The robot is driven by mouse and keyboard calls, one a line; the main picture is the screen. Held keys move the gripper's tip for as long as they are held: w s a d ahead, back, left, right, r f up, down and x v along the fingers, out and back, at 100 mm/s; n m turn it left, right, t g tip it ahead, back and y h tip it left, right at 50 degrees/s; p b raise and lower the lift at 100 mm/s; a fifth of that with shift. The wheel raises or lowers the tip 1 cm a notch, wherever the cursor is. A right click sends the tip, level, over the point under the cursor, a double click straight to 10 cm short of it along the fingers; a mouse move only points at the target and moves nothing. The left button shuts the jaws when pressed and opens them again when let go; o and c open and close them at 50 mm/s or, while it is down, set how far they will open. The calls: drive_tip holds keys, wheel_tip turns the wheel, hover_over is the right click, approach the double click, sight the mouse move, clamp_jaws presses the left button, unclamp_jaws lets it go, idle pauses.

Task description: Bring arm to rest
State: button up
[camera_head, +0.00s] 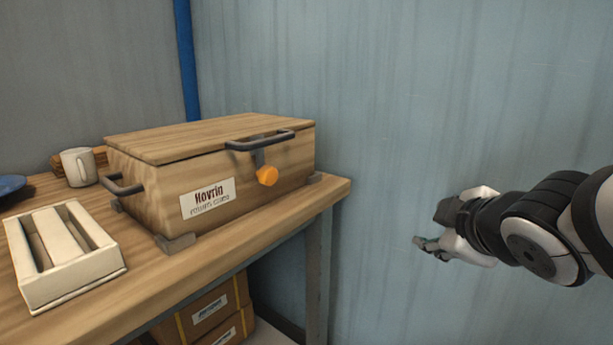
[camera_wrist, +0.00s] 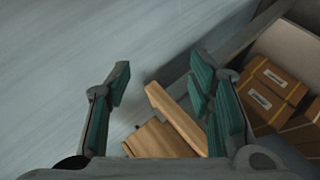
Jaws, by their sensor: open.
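My gripper (camera_head: 432,245) hangs at the right in the head view, in front of the blue-grey wall and to the right of the table, apart from it. In the wrist view my gripper (camera_wrist: 160,88) shows its two green-padded fingers spread apart with nothing held between them. My arm reaches in from the right edge of the head view.
The wooden table (camera_head: 150,283) fills the left. On it are a white slotted rack (camera_head: 72,285), a white mug (camera_head: 79,167) and part of a blue plate (camera_head: 12,187). Cardboard boxes (camera_head: 212,318) lie beneath. The space around my gripper is free, with the wall behind.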

drive_tip(key=s+d+f+m+g+h, duration=0.1)
drive_tip(key=s+d+f+m+g, duration=0.2)
drive_tip(key=s, duration=0.4)
drive_tip(key=s+f+m+g+h, duration=0.1)
drive_tip(key=s+f+m+g, duration=0.15)
drive_tip(key=s+m, duration=0.3)
drive_tip(key=s+a+f+m+g+y, duration=0.1)
drive_tip(key=s+a+m+g, duration=0.15)
drive_tip(key=s, duration=0.65)
drive_tip(key=s+a+m+g+y, duration=0.2)
drive_tip(key=s+a+g, duration=0.15)
drive_tip(key=s, duration=0.45)
wheel_tip(320, 180, up, 34)
drive_tip(key=d+n+t+p, duration=0.1)
drive_tip(key=t+p, duration=0.2)
drive_tip(key=p, duration=2.9)
drive_tip(key=shift+d+f+t, duration=0.15)
drive_tip(key=shift+f+t, duration=0.1)
drive_tip(key=shift+t, duration=0.1)
drive_tip(key=shift+s, duration=0.1)
